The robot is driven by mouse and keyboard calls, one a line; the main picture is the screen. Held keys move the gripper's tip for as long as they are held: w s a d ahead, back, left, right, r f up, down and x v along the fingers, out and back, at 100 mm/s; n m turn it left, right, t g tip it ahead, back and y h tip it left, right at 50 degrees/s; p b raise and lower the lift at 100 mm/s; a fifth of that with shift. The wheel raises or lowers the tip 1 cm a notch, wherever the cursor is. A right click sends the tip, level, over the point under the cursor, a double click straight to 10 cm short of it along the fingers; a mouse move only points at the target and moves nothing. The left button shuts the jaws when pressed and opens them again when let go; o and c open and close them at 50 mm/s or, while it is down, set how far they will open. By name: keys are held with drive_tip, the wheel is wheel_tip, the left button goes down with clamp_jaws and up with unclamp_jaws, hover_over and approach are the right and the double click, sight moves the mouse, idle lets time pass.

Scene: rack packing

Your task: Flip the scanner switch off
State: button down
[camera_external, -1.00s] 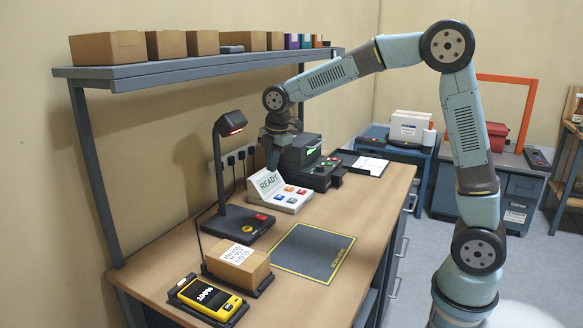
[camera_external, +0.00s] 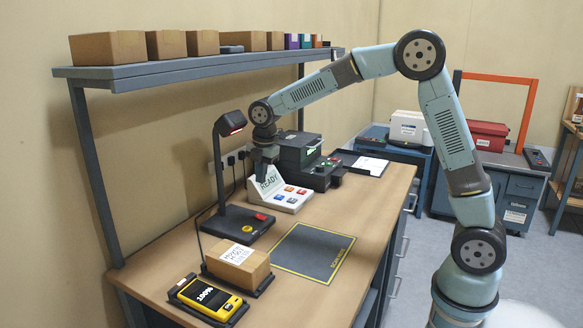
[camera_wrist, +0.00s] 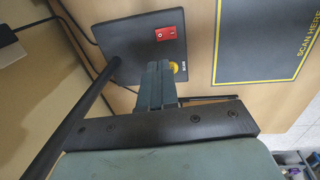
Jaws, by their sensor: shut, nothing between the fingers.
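The scanner stand (camera_external: 230,160) stands on the bench, with a dark head (camera_external: 232,123) glowing red underneath. Its flat black base (camera_external: 232,222) carries a red switch (camera_external: 261,217) and a yellow button (camera_external: 247,229). In the wrist view the red rocker switch (camera_wrist: 169,33) sits on the base (camera_wrist: 130,35), and the yellow button (camera_wrist: 181,68) is partly hidden by my fingers. My gripper (camera_external: 261,174) is shut and empty, pointing down in front of the READY display behind the base. Its fingertips (camera_wrist: 158,65) show below the switch in the wrist view, apart from it in the picture.
A console with a READY display and coloured buttons (camera_external: 285,197) and a dark printer-like machine (camera_external: 300,160) stand behind. A box (camera_external: 238,264) and a yellow handheld (camera_external: 207,298) are in front. A shelf (camera_external: 200,70) overhangs the left. The scan mat (camera_external: 312,252) is clear.

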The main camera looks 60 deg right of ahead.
sight(259, 216)
drive_tip(key=f, duration=0.4)
drive_tip(key=w+f, duration=0.1)
drive_tip(key=f, duration=0.7)
drive_tip(key=shift+w+f, duration=0.3)
drive_tip(key=shift+f, duration=0.1)
drive_tip(key=shift+s+f, duration=0.1)
drive_tip(key=shift+s, duration=0.7)
wheel_tip(259, 216, up, 14)
drive_tip(key=s, duration=0.1)
drive_tip(key=shift+s, duration=0.3)
idle(0.3)
